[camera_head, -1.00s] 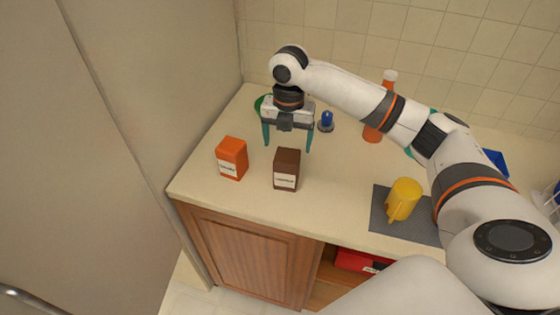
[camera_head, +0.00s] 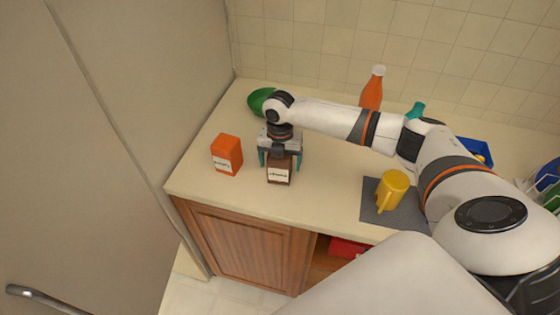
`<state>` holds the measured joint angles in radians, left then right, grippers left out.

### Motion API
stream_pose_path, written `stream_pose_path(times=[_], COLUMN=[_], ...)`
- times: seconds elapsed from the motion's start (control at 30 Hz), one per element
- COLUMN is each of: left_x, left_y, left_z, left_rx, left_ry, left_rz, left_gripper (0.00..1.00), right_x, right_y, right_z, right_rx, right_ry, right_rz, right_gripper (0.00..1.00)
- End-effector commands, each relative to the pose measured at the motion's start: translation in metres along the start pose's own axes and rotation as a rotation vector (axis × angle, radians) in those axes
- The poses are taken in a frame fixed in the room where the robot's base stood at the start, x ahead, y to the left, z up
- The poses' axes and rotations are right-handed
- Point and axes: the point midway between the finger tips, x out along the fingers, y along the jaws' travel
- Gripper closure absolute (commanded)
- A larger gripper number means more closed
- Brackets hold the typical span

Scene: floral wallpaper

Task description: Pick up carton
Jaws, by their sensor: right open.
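Two cartons stand upright on the counter. The brown carton (camera_head: 279,174) has a white label, and the orange carton (camera_head: 227,155) stands to its left. My right gripper (camera_head: 279,164) is open, pointing down, with its teal fingers on either side of the brown carton. The gripper body hides the top of the brown carton, and I cannot tell whether the fingers touch it. My left gripper does not show.
A green object (camera_head: 261,101) lies behind the gripper. An orange bottle (camera_head: 372,88) stands near the tiled wall. A yellow mug (camera_head: 391,188) stands on a grey mat (camera_head: 374,211) to the right. A blue container (camera_head: 471,150) is farther right. A tall panel (camera_head: 130,120) borders the counter's left.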

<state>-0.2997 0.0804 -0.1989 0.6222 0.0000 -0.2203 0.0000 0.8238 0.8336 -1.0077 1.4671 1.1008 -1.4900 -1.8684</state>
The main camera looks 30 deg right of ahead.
Motion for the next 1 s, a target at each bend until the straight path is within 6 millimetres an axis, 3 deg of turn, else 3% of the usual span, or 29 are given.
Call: stream_pose_path(times=[0.23,0.6,0.87,1.0], left_x=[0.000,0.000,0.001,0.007], left_y=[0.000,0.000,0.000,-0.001], left_z=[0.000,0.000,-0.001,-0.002], left_rx=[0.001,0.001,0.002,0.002], left_ry=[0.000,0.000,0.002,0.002], left_rz=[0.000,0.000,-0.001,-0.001], left_gripper=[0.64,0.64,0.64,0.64], right_x=[0.003,0.002,-0.001,-0.017], right_y=[0.000,0.000,0.000,-0.001], right_z=[0.000,0.000,-0.001,-0.001], right_rx=[0.000,0.001,0.001,0.000], right_ry=[0.000,0.000,0.002,0.003], right_rz=[0.000,0.000,-0.002,-0.005], right_gripper=[0.15,0.73,0.73,0.73])
